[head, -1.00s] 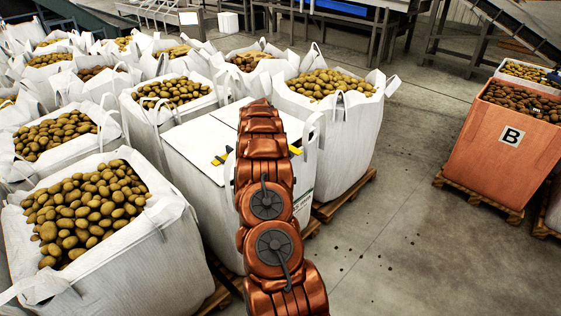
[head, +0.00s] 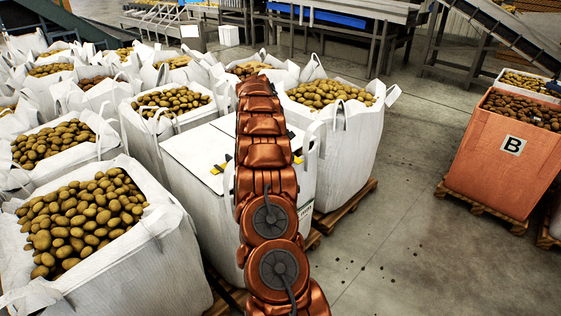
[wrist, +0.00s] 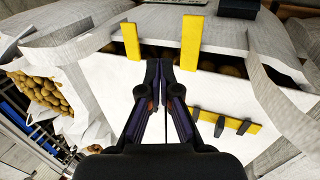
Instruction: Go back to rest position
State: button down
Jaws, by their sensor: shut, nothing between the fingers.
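My gripper (wrist: 158,80) shows in the wrist view with its two dark fingers together and nothing between them. It is in front of a white bag-like box (wrist: 215,95) with yellow strips (wrist: 192,42) on it. In the head view my copper-coloured arm reaches up the middle, over the white closed box (head: 195,150) that has small yellow and black pieces (head: 222,165) on its top. My gripper is hidden behind the arm in the head view.
Several white bags of potatoes (head: 150,255) crowd the left and back. Another full bag (head: 345,150) stands right of the arm on a pallet. An orange crate marked B (head: 490,165) stands at the right. Open concrete floor (head: 400,220) lies between, with a few dark crumbs.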

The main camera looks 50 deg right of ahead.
notch_tip(320, 180, up, 3)
jog(key=shift+f, duration=0.15)
jog(key=shift+a, duration=0.15)
